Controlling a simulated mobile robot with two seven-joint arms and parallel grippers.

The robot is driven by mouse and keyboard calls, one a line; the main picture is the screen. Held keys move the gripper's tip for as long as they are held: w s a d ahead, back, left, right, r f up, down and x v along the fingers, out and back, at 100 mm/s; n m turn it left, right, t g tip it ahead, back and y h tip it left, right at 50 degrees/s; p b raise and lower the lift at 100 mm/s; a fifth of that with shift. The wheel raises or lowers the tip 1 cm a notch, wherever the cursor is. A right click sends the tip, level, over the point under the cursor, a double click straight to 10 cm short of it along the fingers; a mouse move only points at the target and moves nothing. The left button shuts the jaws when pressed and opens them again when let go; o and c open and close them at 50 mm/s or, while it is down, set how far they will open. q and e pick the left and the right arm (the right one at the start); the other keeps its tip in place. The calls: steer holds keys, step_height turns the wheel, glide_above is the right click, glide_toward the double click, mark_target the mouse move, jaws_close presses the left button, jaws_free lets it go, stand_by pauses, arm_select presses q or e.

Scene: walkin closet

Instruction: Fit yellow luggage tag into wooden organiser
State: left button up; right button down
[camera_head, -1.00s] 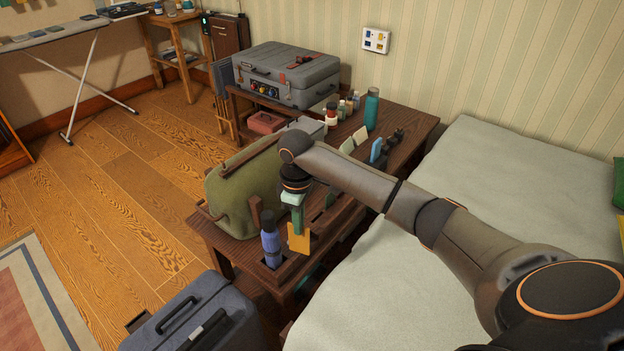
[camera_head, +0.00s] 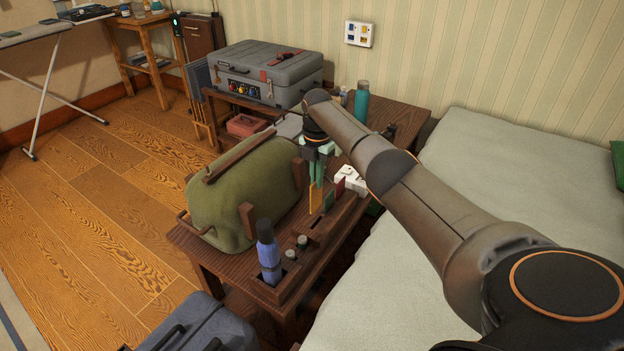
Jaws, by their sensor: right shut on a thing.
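My right gripper (camera_head: 317,178) points down over the wooden organiser and is shut on the yellow luggage tag (camera_head: 312,198). The tag hangs upright and shows almost edge-on. Its lower end is close to the organiser's top; I cannot tell whether it touches or enters a slot. The dark wooden organiser (camera_head: 301,270) runs along the bed side of the low wooden table. It holds a blue bottle (camera_head: 268,252) at its near end and two small dark round-topped items (camera_head: 297,247) beside it. My left gripper is not in view.
A green bag (camera_head: 240,195) stands left of the organiser, close to my gripper. White items (camera_head: 350,180) are just right of the gripper. A teal bottle (camera_head: 361,103) and a grey case (camera_head: 268,73) stand farther back. The bed (camera_head: 500,190) is at right.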

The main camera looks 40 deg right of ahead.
mark_target(317, 194)
steer(key=shift+d+f, duration=0.15)
steer(key=shift+f, duration=0.1)
step_height(317, 194, down, 2)
steer(key=shift+f+b, duration=0.15)
steer(key=shift+b, duration=1.1)
steer(key=shift+f+b, duration=0.65)
steer(key=shift+f, duration=0.25)
steer(key=shift+f+b, duration=0.1)
steer(key=shift+b, duration=0.25)
steer(key=shift+f, duration=0.2)
steer(key=shift+f+b, duration=0.3)
steer(key=shift+f, duration=0.05)
stand_by(0.3)
